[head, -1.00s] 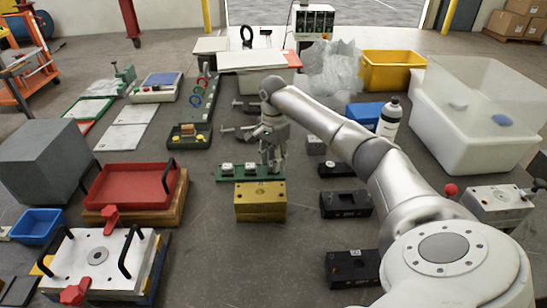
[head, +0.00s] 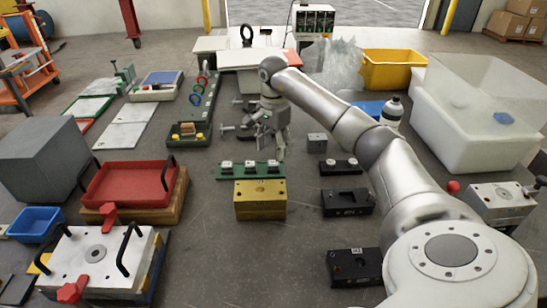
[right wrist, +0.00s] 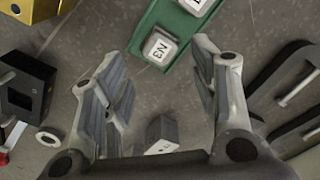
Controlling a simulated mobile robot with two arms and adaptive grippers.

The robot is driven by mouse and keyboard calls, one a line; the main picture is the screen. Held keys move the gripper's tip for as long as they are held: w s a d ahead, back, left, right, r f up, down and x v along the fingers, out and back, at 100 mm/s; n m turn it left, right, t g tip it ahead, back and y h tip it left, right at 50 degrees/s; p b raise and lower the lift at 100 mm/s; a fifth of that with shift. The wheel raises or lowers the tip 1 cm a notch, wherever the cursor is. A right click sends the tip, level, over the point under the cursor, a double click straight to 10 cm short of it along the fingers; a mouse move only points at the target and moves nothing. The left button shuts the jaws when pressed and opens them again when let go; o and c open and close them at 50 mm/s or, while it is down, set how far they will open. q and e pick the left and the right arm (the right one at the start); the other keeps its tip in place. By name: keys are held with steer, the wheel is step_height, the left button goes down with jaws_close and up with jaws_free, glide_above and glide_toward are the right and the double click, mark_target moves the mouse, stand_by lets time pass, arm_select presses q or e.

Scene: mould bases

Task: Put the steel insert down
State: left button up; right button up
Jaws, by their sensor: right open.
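A green rack (head: 236,175) stands in the middle of the head view, with several light steel inserts in a row on it. The steel insert (head: 273,166) at its right end sits upright on the rack. In the right wrist view an insert with dark letters on top (right wrist: 160,48) sits on the end of the green rack (right wrist: 152,17). My right gripper (head: 270,146) is open and empty just behind the rack, apart from the inserts. In the right wrist view its fingers (right wrist: 160,52) are spread to either side of the lettered insert. My left gripper is out of view.
A brass mould base (head: 260,201) stands in front of the rack. Black mould bases (head: 347,202) (head: 354,267) and a grey block (head: 317,142) stand to the right. A red tray (head: 128,184) is at the left. Floor between tray and brass base is clear.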

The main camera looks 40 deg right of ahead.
mark_target(273, 162)
step_height(273, 162, up, 8)
steer(key=b, duration=0.1)
steer(key=shift+f, duration=0.1)
stand_by(0.7)
